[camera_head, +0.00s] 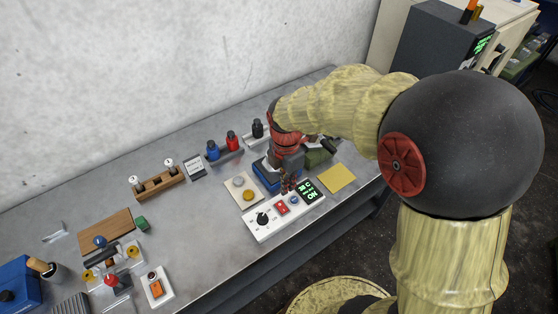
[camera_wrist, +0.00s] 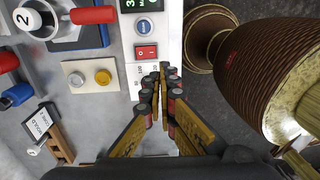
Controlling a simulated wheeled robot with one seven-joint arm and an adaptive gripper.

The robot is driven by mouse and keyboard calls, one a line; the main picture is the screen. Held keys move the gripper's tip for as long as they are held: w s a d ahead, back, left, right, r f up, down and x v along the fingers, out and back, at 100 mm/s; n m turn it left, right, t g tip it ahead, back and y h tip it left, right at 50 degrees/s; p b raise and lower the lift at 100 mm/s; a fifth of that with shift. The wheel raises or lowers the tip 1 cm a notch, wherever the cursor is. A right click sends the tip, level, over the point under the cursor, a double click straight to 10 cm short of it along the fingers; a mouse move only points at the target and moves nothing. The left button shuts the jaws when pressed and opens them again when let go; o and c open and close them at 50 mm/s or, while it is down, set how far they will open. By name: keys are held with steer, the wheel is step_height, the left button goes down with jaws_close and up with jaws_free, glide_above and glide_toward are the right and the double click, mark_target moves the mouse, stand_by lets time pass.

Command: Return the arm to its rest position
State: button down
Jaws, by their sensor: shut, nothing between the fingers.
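My arm reaches from the right over the grey workbench (camera_head: 200,235) in the head view. My gripper (camera_head: 288,186) points down near the white control panel (camera_head: 262,222) with its knob, red switch and green display. In the wrist view my gripper's fingers (camera_wrist: 165,72) are together and hold nothing. They appear over or close to the control panel (camera_wrist: 170,50), near the red switch; the exact height is unclear. A blue base (camera_head: 266,179) stands just behind the gripper, partly hidden by the arm.
A plate with grey and yellow knobs (camera_head: 243,191) lies left of the panel and a yellow pad (camera_head: 336,178) right of it. Red, blue and black bottles (camera_head: 232,141) and a wooden holder (camera_head: 160,184) stand behind. A dark machine (camera_head: 432,45) stands beyond the bench's right end.

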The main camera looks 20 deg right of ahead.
steer(key=s+d+r+m+t+b, duration=0.2)
steer(key=s+r+m+t+b, duration=0.3)
steer(key=s+r+m, duration=0.8)
steer(key=s+m+t, duration=0.1)
steer(key=m, duration=0.7)
steer(key=shift+s+r+m, duration=0.3)
steer(key=shift+s, duration=0.05)
